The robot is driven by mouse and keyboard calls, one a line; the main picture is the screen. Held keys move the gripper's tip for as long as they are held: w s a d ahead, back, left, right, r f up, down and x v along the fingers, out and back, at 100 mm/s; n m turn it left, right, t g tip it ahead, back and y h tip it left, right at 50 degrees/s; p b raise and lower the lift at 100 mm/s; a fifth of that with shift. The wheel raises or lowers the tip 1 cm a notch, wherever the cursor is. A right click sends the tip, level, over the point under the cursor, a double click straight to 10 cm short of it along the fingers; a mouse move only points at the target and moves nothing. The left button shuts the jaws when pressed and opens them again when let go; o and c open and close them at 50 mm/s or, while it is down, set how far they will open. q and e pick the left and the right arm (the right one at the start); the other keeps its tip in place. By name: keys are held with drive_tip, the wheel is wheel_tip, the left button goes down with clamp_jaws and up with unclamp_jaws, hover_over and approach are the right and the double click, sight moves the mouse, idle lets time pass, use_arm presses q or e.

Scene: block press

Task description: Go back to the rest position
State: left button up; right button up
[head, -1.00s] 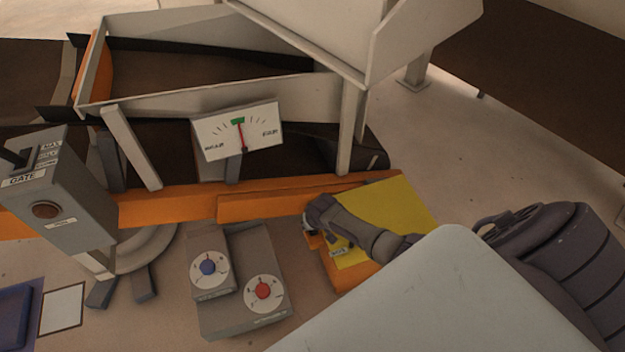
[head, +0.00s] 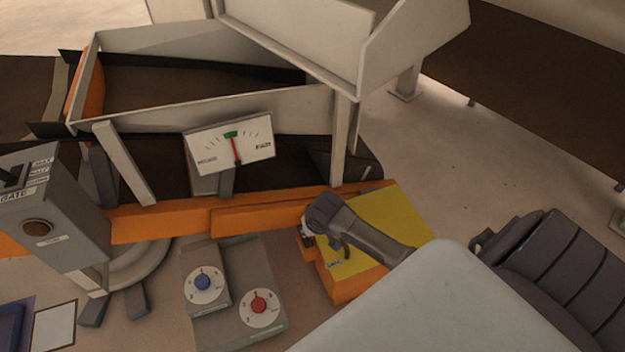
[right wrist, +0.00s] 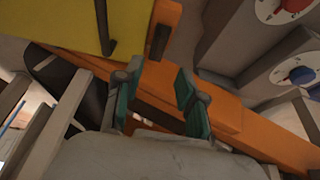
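My right gripper (head: 312,222) is at the left edge of a yellow-topped orange block (head: 395,215) in the head view. In the right wrist view my right gripper (right wrist: 157,105) has its two teal-padded fingers apart, with nothing seen between them. An orange beam (right wrist: 215,108) lies beyond the fingers there. I cannot tell whether the gripper touches the block. My left gripper is in neither view.
A grey box with a blue dial (head: 203,283) and a red dial (head: 259,303) stands left of my right gripper. A gauge (head: 229,143) stands behind. A grey gate box (head: 60,222) is at the left. Open floor (head: 460,150) lies at the right.

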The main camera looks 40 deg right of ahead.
idle(0.6)
drive_tip(key=s+a+f+n+g+y, duration=0.1)
drive_tip(key=s+a+f+n, duration=0.3)
drive_tip(key=s+f, duration=0.85)
drive_tip(key=s+a+f+n+g, duration=0.1)
drive_tip(key=s+a+f, duration=0.65)
drive_tip(key=s, duration=0.75)
use_arm(q)
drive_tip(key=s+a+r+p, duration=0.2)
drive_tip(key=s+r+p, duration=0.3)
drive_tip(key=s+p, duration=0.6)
drive_tip(key=p, duration=0.2)
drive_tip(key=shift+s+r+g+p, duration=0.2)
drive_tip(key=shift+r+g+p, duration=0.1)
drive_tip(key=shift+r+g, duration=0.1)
use_arm(e)
drive_tip(key=s+d+r, duration=0.2)
drive_tip(key=s, duration=0.4)
drive_tip(key=s+d+r+g, duration=0.1)
drive_tip(key=s+r, duration=0.1)
drive_tip(key=s, duration=0.4)
drive_tip(key=shift+s+d, duration=0.15)
drive_tip(key=shift+d, duration=0.2)
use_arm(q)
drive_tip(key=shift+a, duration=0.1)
